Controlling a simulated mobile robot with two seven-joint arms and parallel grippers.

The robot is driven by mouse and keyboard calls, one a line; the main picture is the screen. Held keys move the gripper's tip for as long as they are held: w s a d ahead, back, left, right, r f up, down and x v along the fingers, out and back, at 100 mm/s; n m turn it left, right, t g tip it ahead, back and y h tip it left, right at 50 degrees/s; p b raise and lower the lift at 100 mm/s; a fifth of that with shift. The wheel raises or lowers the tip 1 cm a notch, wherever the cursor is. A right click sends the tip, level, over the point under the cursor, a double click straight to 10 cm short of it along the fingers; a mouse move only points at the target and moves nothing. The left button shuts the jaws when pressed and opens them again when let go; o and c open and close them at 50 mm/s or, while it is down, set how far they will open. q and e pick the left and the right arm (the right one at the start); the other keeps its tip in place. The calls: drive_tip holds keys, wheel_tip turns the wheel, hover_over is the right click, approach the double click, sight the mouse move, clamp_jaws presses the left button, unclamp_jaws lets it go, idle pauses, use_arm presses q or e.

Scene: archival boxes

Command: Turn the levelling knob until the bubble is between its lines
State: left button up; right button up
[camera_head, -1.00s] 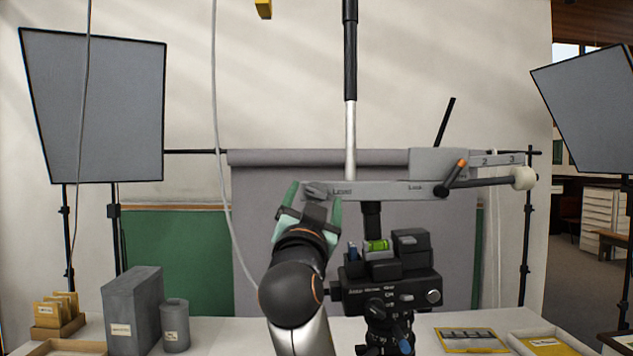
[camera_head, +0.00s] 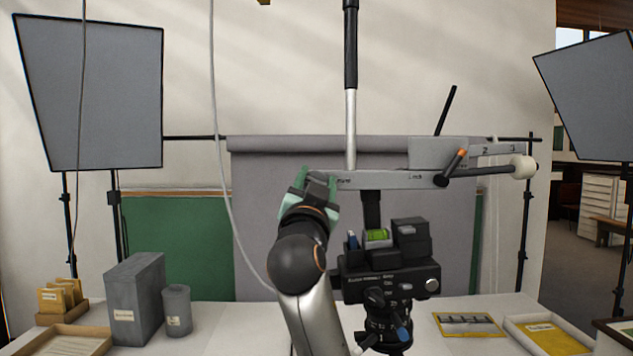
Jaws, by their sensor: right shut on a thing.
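The levelling knob (camera_head: 318,187) is a dark grey piece at the left end of a grey arm bar (camera_head: 385,180) with a partly hidden label. My right gripper (camera_head: 316,192), with green fingers, is shut on the knob, one finger on either side. My gripper and wrist hide part of the knob. The bubble vial (camera_head: 377,235) is a small bright green block on top of the black camera head below the bar. Its bubble and lines are too small to tell apart. My left gripper is not in view.
A tall column (camera_head: 351,110) rises behind the bar. A grey box (camera_head: 135,297), a canister (camera_head: 177,310) and trays stand on the white table. A cable hangs left of my arm.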

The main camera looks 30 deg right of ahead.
clamp_jaws()
drive_tip(key=shift+f, duration=0.1)
drive_tip(key=shift+f+m+g+h+b, duration=0.1)
drive_tip(key=shift+m+g+h+b, duration=0.3)
drive_tip(key=shift+m+b, duration=0.7)
drive_tip(key=shift+m+g+b, duration=0.3)
drive_tip(key=shift+m+g, duration=0.4)
drive_tip(key=shift+m, duration=0.4)
drive_tip(key=m+g, duration=0.1)
drive_tip(key=m, duration=0.1)
drive_tip(key=shift+m+h, duration=0.3)
drive_tip(key=shift+m, duration=0.1)
drive_tip(key=shift+m+g, duration=0.6)
drive_tip(key=shift+m, duration=0.9)
